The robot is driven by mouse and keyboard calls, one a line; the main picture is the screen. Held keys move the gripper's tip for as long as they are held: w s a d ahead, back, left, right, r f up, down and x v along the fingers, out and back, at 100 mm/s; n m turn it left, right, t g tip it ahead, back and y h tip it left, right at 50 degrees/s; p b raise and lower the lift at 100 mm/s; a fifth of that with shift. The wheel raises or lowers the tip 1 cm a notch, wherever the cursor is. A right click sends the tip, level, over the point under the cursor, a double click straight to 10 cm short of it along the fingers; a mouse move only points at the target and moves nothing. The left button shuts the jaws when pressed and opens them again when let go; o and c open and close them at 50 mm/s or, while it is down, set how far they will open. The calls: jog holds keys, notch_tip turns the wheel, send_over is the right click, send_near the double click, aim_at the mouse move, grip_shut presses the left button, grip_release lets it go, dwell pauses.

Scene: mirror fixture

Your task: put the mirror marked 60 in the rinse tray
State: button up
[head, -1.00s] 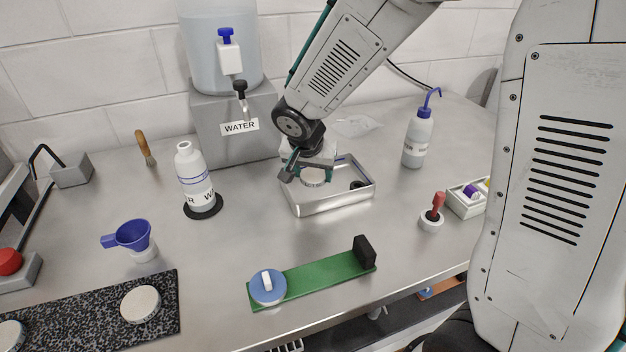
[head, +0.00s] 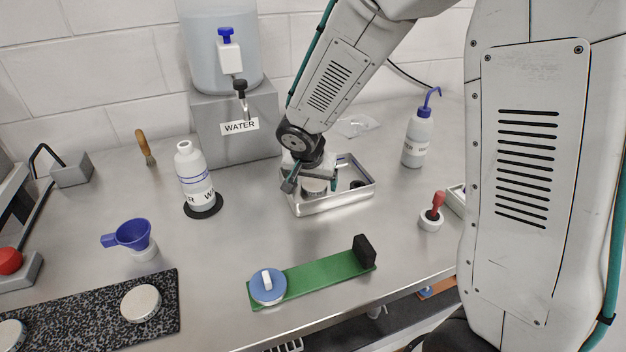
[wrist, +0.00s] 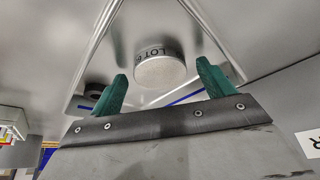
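The rinse tray (head: 338,207) is a shallow metal tray at the middle back of the bench. A round mirror (head: 314,188) with a pale face is inside it, low down near its left part. In the wrist view the mirror (wrist: 160,71) shows side lettering that reads "LOT" and perhaps a 6, the rest turned out of sight. My gripper (head: 312,184) is over the tray, its green fingers on either side of the mirror. In the wrist view a gap shows between each finger and the mirror, so my gripper is open.
A small dark round thing (head: 357,185) lies in the tray's right part. A labelled bottle (head: 195,183) stands left, a wash bottle (head: 417,140) right. A green strip (head: 325,276) with a blue-topped disc lies in front. More discs (head: 141,303) rest on the speckled slab.

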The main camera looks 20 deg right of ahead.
jog(key=v, duration=1.2)
jog(key=s+d+r+n+g+y, duration=0.1)
jog(key=s+d+r+n, duration=0.1)
jog(key=s, duration=0.6)
jog(key=s+d+r+n, duration=0.2)
jog(key=s, duration=0.7)
jog(key=s+d+r+n+g+y, duration=0.1)
jog(key=s+d+r+n, duration=0.2)
jog(key=s, duration=0.5)
jog(key=shift+s+g+y, duration=0.3)
jog(key=shift+s, duration=0.05)
